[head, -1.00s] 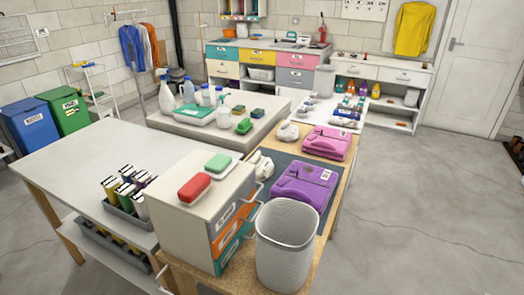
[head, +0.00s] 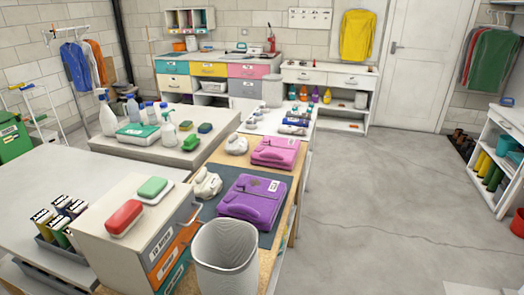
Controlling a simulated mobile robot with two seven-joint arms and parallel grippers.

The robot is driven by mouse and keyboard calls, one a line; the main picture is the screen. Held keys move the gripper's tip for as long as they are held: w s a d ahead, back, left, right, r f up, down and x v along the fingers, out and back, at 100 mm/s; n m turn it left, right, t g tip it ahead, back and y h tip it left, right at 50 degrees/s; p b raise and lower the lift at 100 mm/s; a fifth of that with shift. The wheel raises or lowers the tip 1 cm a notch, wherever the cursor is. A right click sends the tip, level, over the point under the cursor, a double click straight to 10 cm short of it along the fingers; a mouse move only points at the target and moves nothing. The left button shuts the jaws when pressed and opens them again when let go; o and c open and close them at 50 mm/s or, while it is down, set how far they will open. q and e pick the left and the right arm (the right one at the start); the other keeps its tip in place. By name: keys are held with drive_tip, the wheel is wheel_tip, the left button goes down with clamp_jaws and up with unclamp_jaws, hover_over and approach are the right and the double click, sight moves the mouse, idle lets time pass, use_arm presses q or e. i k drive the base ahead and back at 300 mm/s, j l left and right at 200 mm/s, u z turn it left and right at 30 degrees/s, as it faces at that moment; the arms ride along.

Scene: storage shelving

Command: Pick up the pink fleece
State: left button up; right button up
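The pink fleece (head: 275,152) appears as a folded pink bundle with a small white label. It lies flat on the wooden-edged table near the middle of the head view. A similar purple folded bundle (head: 253,200) lies nearer on a dark mat, just in front of it. A white lumpy object (head: 237,144) sits to the left of the pink fleece. Neither of my grippers is in view.
A drawer box (head: 155,250) with red and green blocks on top and a white bin (head: 225,258) stand in the foreground. Several bottles stand on the grey table (head: 190,155) to the left. Open floor (head: 370,210) lies right of the table, with a shelf (head: 500,160) beyond.

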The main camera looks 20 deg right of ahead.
sight(283, 152)
drive_tip(key=l+u, duration=0.4)
drive_tip(key=l, duration=0.5)
drive_tip(key=l+u, duration=0.4)
drive_tip(key=l, duration=0.5)
drive_tip(key=l+u, duration=0.3)
drive_tip(key=l, duration=0.15)
drive_tip(key=l+u, duration=0.25)
drive_tip(key=l, duration=0.15)
drive_tip(key=l+u, duration=0.7)
drive_tip(key=l+z, duration=0.3)
drive_tip(key=l, duration=0.5)
drive_tip(key=i, duration=0.05)
